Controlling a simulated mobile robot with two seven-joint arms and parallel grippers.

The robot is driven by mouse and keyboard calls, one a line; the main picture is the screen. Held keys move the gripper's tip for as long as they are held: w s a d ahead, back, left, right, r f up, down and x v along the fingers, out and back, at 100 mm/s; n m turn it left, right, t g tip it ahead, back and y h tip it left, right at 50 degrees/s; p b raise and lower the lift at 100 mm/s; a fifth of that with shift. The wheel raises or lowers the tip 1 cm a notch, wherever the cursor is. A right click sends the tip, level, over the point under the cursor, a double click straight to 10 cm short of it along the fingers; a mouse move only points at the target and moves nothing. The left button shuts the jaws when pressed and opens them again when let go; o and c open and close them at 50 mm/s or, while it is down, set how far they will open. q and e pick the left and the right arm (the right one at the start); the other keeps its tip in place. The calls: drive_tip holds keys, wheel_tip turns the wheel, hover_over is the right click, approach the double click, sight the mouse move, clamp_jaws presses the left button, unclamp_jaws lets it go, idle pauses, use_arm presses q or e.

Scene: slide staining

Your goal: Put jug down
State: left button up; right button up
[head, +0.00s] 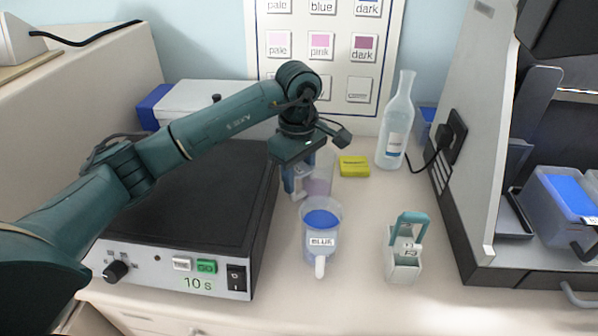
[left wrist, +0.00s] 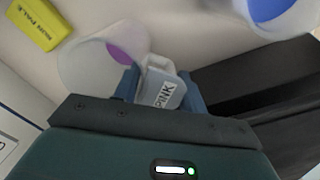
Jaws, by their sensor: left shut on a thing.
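The pink jug (head: 319,182) is a clear cup with pink liquid, behind the blue jug in the head view. My left gripper (head: 298,187) is shut on its handle from the left side. In the left wrist view the handle area with the PINK label (left wrist: 163,90) sits between the fingers of my left gripper (left wrist: 160,92), and the jug's round body is to the left. The jug looks upright, low over the counter; I cannot tell whether its base touches. My right gripper is not in view.
The blue jug (head: 322,240) stands close in front. A black-topped device (head: 180,200) is at left. A yellow block (head: 354,166), a clear bottle (head: 396,125) and a white slide holder (head: 404,255) are to the right. Counter between jugs and holder is clear.

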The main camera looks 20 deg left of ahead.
use_arm(q)
drive_tip(key=shift+f, duration=0.1)
drive_tip(key=o, duration=1.3)
drive_tip(key=shift+o, duration=0.2)
wheel_tip(320, 180, up, 12)
